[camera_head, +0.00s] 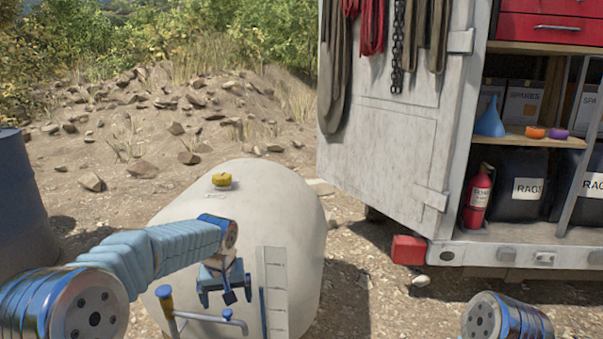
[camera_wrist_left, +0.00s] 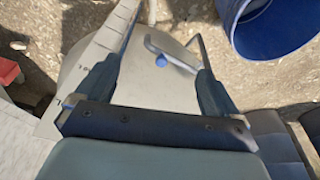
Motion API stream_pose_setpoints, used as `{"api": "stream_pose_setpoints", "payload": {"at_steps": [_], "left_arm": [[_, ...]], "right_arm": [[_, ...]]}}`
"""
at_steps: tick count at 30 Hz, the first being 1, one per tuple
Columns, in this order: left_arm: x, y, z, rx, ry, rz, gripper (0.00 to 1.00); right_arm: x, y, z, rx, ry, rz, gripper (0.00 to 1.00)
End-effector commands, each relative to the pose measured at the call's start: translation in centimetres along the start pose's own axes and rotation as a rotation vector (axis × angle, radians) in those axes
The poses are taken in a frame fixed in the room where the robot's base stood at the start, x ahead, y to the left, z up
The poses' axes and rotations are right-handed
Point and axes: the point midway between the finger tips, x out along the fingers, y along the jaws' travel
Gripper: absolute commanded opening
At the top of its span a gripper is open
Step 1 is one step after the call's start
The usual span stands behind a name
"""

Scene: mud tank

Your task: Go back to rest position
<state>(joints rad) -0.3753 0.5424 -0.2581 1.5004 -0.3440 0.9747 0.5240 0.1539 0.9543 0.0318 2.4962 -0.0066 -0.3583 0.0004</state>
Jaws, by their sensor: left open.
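My left arm reaches in from the left over the pale rounded tank (camera_head: 290,215). My left gripper (camera_head: 226,296) hangs in front of the tank, open, with its fingers pointing down. In the left wrist view the two fingers of the gripper (camera_wrist_left: 155,92) stand wide apart with nothing held between them. A bent metal handle with a blue knob (camera_wrist_left: 160,60) shows beyond the fingers; I cannot tell its distance from them. In the head view a blue-capped pipe fitting (camera_head: 165,296) stands just left of the gripper. Only a link of my right arm shows; its gripper is out of view.
A yellow cap (camera_head: 222,180) sits on the tank top and a marked gauge strip (camera_head: 274,285) runs down its front. A blue barrel (camera_head: 25,205) stands at the left. A truck with an open white door (camera_head: 385,125) and loaded shelves stands at the right.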

Motion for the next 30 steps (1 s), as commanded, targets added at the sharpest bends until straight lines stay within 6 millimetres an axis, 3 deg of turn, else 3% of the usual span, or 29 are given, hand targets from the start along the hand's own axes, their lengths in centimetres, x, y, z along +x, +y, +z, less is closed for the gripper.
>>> {"api": "stream_pose_setpoints", "payload": {"at_steps": [1, 6, 8, 12, 15, 18, 21, 24, 30], "left_arm": [[3.9, 0.3, 1.8, 0.029, -0.040, 0.024, 0.95], [14.7, 1.2, 9.2, 0.100, -0.126, 0.143, 0.95], [17.9, 1.3, 12.5, 0.109, -0.153, 0.187, 0.95], [23.4, 1.2, 21.5, 0.102, -0.205, 0.282, 0.95], [25.3, 0.9, 27.7, 0.081, -0.227, 0.330, 0.95], [25.8, 0.5, 32.4, 0.061, -0.239, 0.357, 0.95], [25.6, 0.2, 35.3, 0.048, -0.241, 0.369, 0.95], [25.4, 0.1, 36.5, 0.042, -0.239, 0.374, 0.95], [25.4, 0.1, 36.6, 0.042, -0.236, 0.374, 0.95]], "right_arm": [[0.0, 0.0, 0.0, 0.000, 0.000, 0.000, 0.43], [0.0, 0.0, 0.0, 0.000, 0.000, 0.000, 0.43], [0.0, 0.0, 0.0, 0.000, 0.000, 0.000, 0.43], [0.0, 0.0, 0.0, 0.000, 0.000, 0.000, 0.43], [0.0, 0.0, 0.0, 0.000, 0.000, 0.000, 0.43], [0.0, 0.0, 0.0, 0.000, 0.000, 0.000, 0.43], [0.0, 0.0, 0.0, 0.000, 0.000, 0.000, 0.43], [0.0, 0.0, 0.0, 0.000, 0.000, 0.000, 0.43], [0.0, 0.0, 0.0, 0.000, 0.000, 0.000, 0.43]]}}
